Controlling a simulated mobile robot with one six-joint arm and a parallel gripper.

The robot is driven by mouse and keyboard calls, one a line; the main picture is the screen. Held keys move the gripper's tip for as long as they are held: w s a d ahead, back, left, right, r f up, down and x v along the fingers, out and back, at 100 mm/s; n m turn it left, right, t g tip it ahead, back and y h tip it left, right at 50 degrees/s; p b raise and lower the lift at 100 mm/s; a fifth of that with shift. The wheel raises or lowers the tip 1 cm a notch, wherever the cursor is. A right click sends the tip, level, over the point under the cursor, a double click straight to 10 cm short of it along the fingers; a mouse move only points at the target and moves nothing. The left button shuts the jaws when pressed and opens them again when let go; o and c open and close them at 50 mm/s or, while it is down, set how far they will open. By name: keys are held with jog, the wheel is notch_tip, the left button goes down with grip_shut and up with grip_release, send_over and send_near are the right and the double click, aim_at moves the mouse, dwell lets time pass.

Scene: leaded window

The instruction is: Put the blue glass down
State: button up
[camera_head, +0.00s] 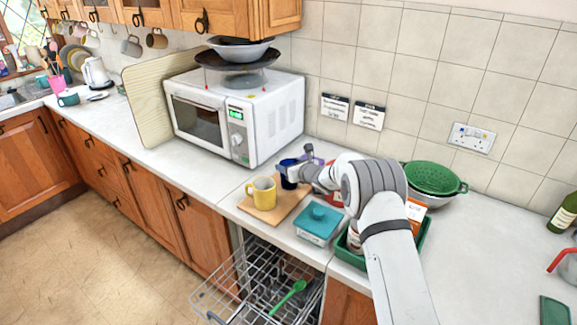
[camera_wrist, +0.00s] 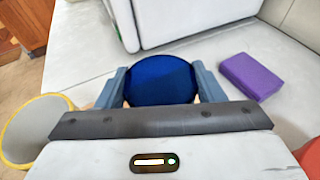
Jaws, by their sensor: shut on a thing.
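The dark blue glass (camera_head: 288,173) is over or on the counter, just right of the yellow mug, in the head view. In the wrist view the blue glass (camera_wrist: 161,80) sits between both fingers of my gripper (camera_wrist: 162,88), which is shut on it. My gripper also shows in the head view (camera_head: 290,170), coming in from the right. I cannot tell whether the base of the glass touches the wooden board (camera_head: 259,213) or the counter below it.
A yellow mug (camera_head: 261,191) stands on the board close by. A purple block (camera_wrist: 251,75) lies right of the glass. The microwave (camera_head: 234,116) stands behind. A teal box (camera_head: 319,224) and green tray (camera_head: 351,259) are at the front right. The dishwasher rack (camera_head: 227,283) is open below.

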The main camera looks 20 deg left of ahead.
jog(key=o, duration=1.6)
jog(key=shift+o, duration=0.2)
jog(key=shift+f, duration=0.1)
jog(key=shift+s+d, duration=0.1)
jog(key=s+d+r+n+g+b, duration=0.1)
jog(key=s+d+r+n+g, duration=0.1)
jog(key=s+d+r+n, duration=0.5)
jog(key=s+d+r+n+g+h+b, duration=0.1)
jog(key=s+d+r+n, duration=0.25)
jog(key=s, duration=0.65)
jog(key=s+d+r+n+g+b, duration=0.1)
jog(key=s+d+r+n+g, duration=0.1)
jog(key=s+d+r+n, duration=0.35)
jog(key=s+d+n+h, duration=0.5)
jog(key=s+d, duration=0.6)
jog(key=s, duration=0.3)
jog(key=s+d+f+n+g+h, duration=0.1)
jog(key=s+d+n+h, duration=0.3)
jog(key=s+d, duration=0.7)
jog(key=s+n, duration=0.1)
jog(key=s, duration=0.2)
jog(key=shift+s+d+f+h, duration=0.25)
jog(key=shift+s+f+h, duration=0.05)
jog(key=shift+s+h, duration=0.1)
